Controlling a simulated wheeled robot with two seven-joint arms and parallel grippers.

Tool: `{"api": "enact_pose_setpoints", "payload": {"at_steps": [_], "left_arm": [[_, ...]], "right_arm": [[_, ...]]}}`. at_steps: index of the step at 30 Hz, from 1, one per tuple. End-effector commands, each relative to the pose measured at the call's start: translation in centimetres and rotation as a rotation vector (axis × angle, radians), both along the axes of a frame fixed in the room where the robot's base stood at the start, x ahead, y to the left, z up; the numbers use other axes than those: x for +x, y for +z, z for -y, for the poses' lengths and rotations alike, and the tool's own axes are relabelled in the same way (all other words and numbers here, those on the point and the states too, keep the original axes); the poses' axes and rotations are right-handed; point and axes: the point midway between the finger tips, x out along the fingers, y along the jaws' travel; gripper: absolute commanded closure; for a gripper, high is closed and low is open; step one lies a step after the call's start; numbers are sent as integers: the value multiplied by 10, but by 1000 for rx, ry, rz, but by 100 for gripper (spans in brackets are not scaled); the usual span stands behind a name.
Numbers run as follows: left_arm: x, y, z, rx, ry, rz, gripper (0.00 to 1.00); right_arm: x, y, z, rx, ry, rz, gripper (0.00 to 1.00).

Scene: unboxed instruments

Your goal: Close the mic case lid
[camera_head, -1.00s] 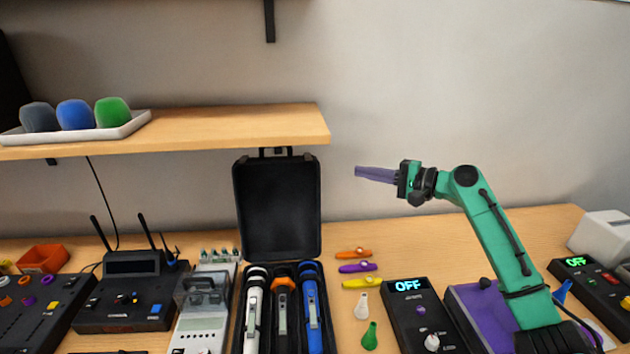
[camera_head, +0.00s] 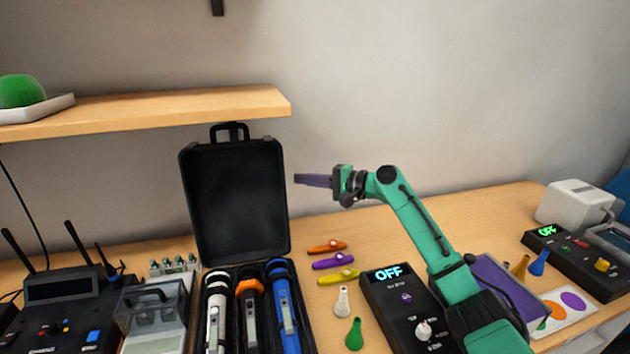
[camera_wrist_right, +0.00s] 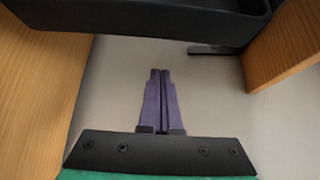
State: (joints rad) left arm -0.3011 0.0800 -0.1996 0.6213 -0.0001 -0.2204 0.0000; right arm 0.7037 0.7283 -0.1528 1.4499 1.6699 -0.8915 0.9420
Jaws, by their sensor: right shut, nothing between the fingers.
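The mic case lid (camera_head: 237,200) stands open and upright at the back of the black mic case (camera_head: 312,340) in the head view. White, orange and blue microphones lie in the case. My right gripper (camera_head: 297,178), with purple fingers, is shut and empty. Its tips point left, just right of the lid's upper right edge; I cannot tell whether they touch. In the right wrist view its fingers (camera_wrist_right: 160,72) are together, with a black body, likely the lid (camera_wrist_right: 150,18), across the top. My left gripper is not in view.
A wooden shelf (camera_head: 150,112) is above and behind the lid. Orange, purple and yellow kazoos (camera_head: 332,262) lie right of the case, near a black device reading OFF (camera_head: 388,300). A clear-lidded device (camera_head: 155,310) stands close on the left.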

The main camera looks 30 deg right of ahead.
Motion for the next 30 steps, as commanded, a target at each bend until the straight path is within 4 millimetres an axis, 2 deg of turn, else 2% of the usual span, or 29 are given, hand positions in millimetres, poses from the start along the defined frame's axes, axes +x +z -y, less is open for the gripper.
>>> {"api": "enact_pose_setpoints", "payload": {"at_steps": [8,9,12,18,30], "left_arm": [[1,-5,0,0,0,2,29],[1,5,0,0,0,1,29],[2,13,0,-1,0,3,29],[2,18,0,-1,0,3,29],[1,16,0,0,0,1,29]], "right_arm": [[38,-6,-33,1,1,1,100],[30,-2,-30,-5,-2,0,100],[16,0,-34,-5,0,-1,100],[-2,2,-37,-1,-1,-1,100],[-3,1,-38,0,-1,3,100]]}}
